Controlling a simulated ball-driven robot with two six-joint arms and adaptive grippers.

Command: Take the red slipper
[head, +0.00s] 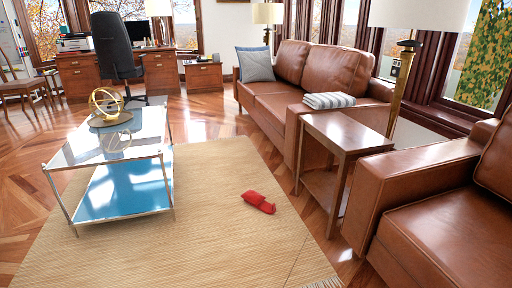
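The red slipper (259,202) lies on the woven beige rug (205,240), right of the middle of the head view. It sits between the glass coffee table and the wooden side table, apart from both. Neither of my grippers shows in the head view.
A glass coffee table (88,150) with metal legs stands left of the slipper. A wooden side table (345,132), a brown leather sofa (275,98) and a leather armchair (445,235) stand to the right. The rug around the slipper is clear. A desk (160,72) is at the back.

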